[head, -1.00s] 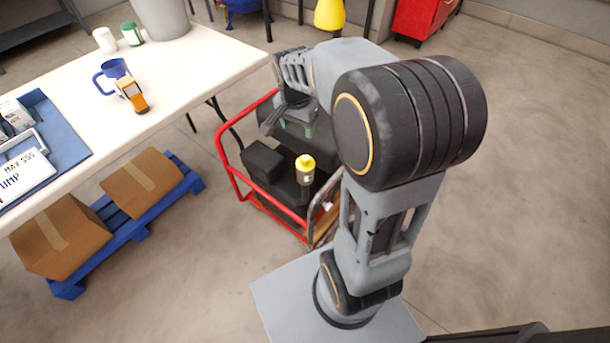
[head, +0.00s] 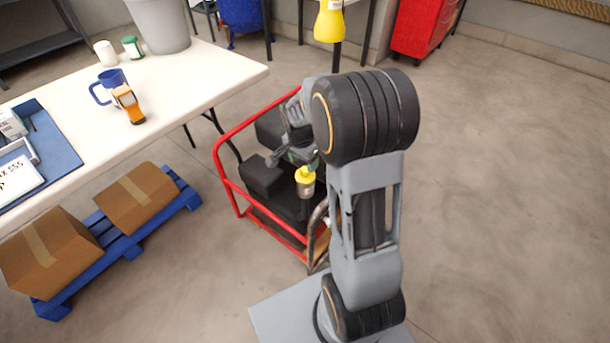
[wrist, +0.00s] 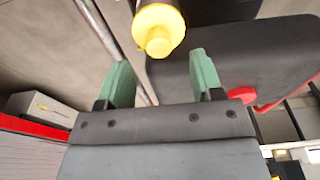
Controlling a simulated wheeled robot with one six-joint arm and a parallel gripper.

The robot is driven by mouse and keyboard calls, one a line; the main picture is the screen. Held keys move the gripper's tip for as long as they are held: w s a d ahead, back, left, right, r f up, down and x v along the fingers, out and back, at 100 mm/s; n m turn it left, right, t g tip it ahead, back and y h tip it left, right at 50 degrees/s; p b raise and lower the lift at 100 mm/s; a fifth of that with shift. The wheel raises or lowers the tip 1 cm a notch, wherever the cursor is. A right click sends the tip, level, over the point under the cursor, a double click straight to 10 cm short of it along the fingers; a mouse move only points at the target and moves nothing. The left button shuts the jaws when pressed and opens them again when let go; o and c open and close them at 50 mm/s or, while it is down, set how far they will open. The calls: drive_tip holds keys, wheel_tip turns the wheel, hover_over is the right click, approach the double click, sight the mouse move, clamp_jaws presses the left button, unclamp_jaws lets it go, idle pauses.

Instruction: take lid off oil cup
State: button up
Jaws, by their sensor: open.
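The oil cup (head: 306,189) is a small clear-and-dark cylinder standing on the black machine inside the red frame. Its yellow lid (head: 305,174) is on top. In the wrist view the yellow lid (wrist: 158,30) shows at the top, slightly left of centre, beyond the fingertips. My gripper (wrist: 155,75) has two green fingers, spread apart with nothing between them. In the head view my gripper (head: 297,157) is just behind and above the lid, partly hidden by my own arm. I cannot tell whether a finger touches the lid.
The black pump machine (head: 268,178) sits in a red tube frame (head: 229,170); a bent metal pipe (head: 318,228) rises beside the cup. A white table (head: 200,80) stands left, with a blue mug (head: 112,80) and an orange tool (head: 128,103). Floor at right is clear.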

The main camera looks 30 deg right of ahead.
sight(305, 169)
drive_tip(key=f, duration=0.3)
drive_tip(key=f+b, duration=0.1)
drive_tip(key=shift+d+f, duration=0.3)
drive_tip(key=shift+f, duration=0.1)
drive_tip(key=c, duration=1)
